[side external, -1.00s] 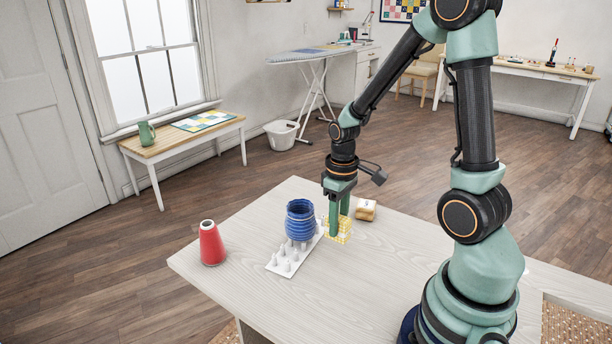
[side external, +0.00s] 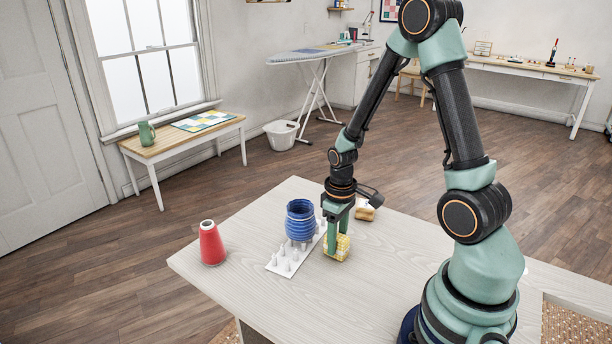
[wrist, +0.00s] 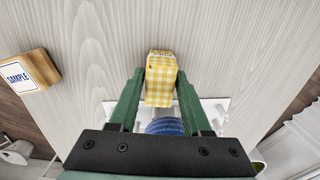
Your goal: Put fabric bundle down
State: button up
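The fabric bundle is a yellow-and-white checked block (side external: 344,244). It shows between my fingers in the wrist view (wrist: 161,80). My gripper (side external: 338,250) points down with its green fingers on both sides of the bundle. The fingertips (wrist: 160,72) appear to press against its two sides. The bundle is at or just above the pale wooden table (side external: 380,280); I cannot tell whether it touches. It is right of a white spool rack (side external: 283,262). The fingers partly hide the bundle in the side view.
A blue ribbed jar-like object (side external: 300,220) stands by the rack's pegs. A red cone (side external: 211,244) is at the table's left. A small tan block (side external: 366,212) labelled SAMPLE (wrist: 24,70) sits behind my gripper. The table in front of the bundle is clear.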

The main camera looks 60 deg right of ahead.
jog(key=shift+o, duration=0.9)
jog(key=shift+r, duration=0.1)
notch_tip(320, 180, up, 12)
jog(key=a+r+t, duration=0.5)
jog(key=a+r, duration=0.5)
jog(key=a, duration=0.1)
jog(key=shift+s+r, duration=0.25)
jog(key=shift+s, duration=0.1)
jog(key=shift+o, duration=0.5)
jog(key=shift+s+a+r+t, duration=0.1)
jog(key=shift+a+r+t, duration=0.05)
jog(key=shift+a+t, duration=0.15)
jog(key=shift+d, duration=0.1)
